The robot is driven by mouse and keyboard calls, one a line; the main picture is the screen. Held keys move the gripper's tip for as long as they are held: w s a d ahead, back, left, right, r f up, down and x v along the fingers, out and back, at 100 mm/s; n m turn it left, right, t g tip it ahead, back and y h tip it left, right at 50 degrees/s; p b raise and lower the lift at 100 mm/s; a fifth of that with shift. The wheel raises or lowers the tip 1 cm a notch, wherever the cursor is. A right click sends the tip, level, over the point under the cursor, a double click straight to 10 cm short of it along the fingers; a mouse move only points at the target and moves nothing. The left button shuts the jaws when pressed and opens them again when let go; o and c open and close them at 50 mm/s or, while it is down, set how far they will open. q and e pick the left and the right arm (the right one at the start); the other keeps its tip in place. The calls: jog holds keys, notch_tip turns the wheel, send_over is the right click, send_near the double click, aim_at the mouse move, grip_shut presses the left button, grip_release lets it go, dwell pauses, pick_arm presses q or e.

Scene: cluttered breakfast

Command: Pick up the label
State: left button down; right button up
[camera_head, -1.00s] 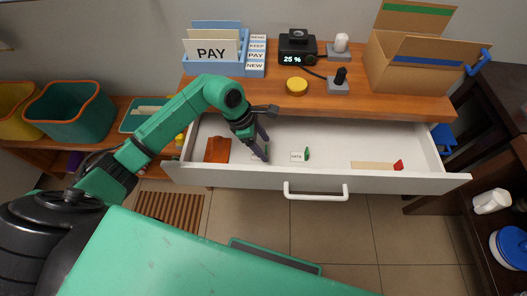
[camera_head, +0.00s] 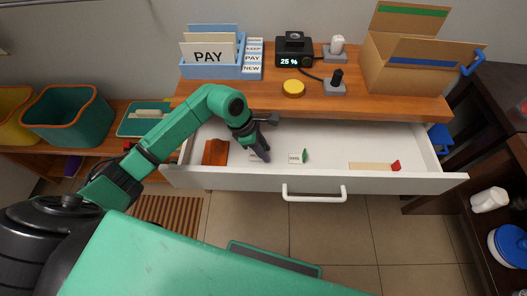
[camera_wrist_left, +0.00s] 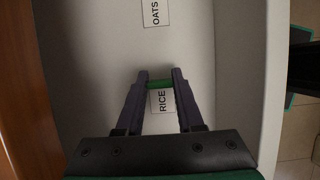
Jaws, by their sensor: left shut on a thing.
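My left gripper (camera_head: 264,157) reaches down into the open drawer. In the left wrist view, its dark fingers (camera_wrist_left: 160,80) are shut on the green grip (camera_wrist_left: 159,86) of a white label reading RICE (camera_wrist_left: 162,101). The label lies between the fingers, low over the drawer floor; I cannot tell whether it touches the floor. In the head view it is mostly hidden by the fingers. A second white label, reading OATS (camera_wrist_left: 155,12), lies farther along the floor, and it shows in the head view (camera_head: 295,158) with its green grip (camera_head: 305,156). My right gripper is not in view.
The white drawer (camera_head: 228,178) also holds a brown block (camera_head: 215,152) at left and a wooden strip with a red end (camera_head: 371,166) at right. Above, the wooden top (camera_head: 220,92) carries a blue file holder (camera_head: 206,71), a yellow disc (camera_head: 293,88) and a cardboard box (camera_head: 400,78).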

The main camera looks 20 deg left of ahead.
pick_arm(q)
notch_tip(320, 180, up, 23)
jog(key=p, duration=0.3)
jog(key=shift+p, duration=0.3)
dwell(0.3)
